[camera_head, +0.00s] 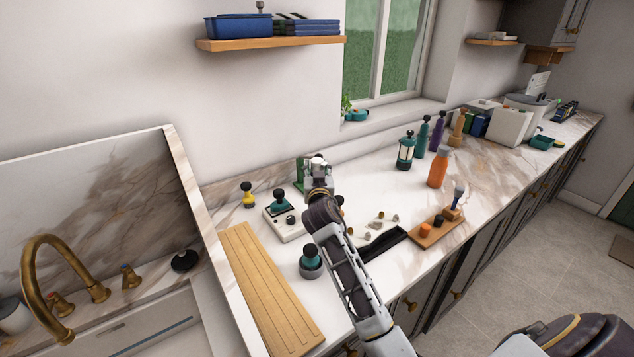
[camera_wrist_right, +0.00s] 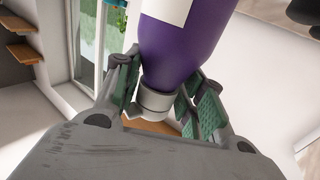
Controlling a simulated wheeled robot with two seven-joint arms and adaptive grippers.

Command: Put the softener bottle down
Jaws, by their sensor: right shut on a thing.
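My right gripper (camera_head: 318,163) is over the back of the marble counter, near the wall. In the right wrist view its fingers (camera_wrist_right: 160,98) are shut on the softener bottle (camera_wrist_right: 182,45), a purple bottle with a white label and a pale grey cap. The fingers close around the neck by the cap, and the body extends away from the gripper. In the head view I cannot make out the held bottle clearly; my arm and gripper cover that spot. I cannot tell whether it touches the counter. My left gripper is not in view.
A yellow bottle (camera_head: 248,194) and a white tray (camera_head: 290,231) are left of my arm, by a wooden board (camera_head: 265,290). To the right stand a lantern-like jar (camera_head: 405,151), an orange bottle (camera_head: 438,168) and another purple bottle (camera_head: 437,132). Counter between my gripper and the jar looks clear.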

